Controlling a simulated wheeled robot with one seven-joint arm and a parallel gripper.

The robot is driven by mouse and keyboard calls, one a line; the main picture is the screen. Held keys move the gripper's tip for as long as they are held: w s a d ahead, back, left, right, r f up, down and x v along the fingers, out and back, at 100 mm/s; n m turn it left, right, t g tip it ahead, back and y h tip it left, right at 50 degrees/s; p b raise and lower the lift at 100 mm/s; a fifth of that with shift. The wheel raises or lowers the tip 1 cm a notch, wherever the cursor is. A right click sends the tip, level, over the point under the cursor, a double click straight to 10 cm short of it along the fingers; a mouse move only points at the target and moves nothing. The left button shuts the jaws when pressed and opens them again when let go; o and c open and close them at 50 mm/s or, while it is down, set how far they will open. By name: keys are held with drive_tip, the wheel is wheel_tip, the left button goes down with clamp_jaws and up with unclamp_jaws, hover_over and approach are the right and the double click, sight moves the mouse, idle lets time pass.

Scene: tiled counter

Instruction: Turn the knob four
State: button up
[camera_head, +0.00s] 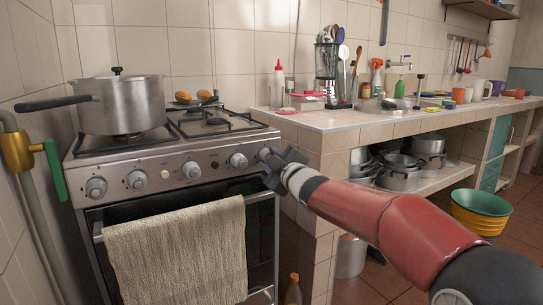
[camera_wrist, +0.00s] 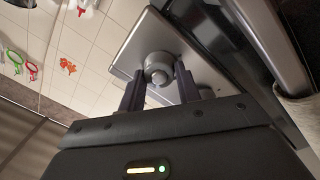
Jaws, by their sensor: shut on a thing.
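The stove's front panel (camera_head: 160,176) carries a row of round silver knobs. One knob (camera_head: 238,160) stands clear just left of my gripper, and another (camera_head: 191,169) sits further left. My gripper (camera_head: 271,163) is at the right end of the panel, at the rightmost knob (camera_head: 264,154), which it partly hides in the head view. In the wrist view that round knob (camera_wrist: 158,64) sits between the two dark fingers of my gripper (camera_wrist: 159,77), which are shut on its sides. I cannot read the knob's angle.
A pot (camera_head: 124,106) stands on the left of the stove top, its handle pointing left. A beige towel (camera_head: 178,255) hangs on the oven door's handle below the knobs. The tiled counter (camera_head: 330,121) begins just right of the stove, with bottles and utensils on it.

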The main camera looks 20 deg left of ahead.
drive_tip(key=shift+m+p, duration=0.75)
drive_tip(key=shift+m, duration=1.05)
drive_tip(key=shift+f, duration=0.1)
drive_tip(key=o, duration=1)
drive_tip(key=shift+d, duration=0.1)
drive_tip(key=v, duration=0.7)
drive_tip(key=shift+s+d+b, duration=0.2)
drive_tip(key=shift+s+b, duration=0.1)
drive_tip(key=shift+b, duration=0.1)
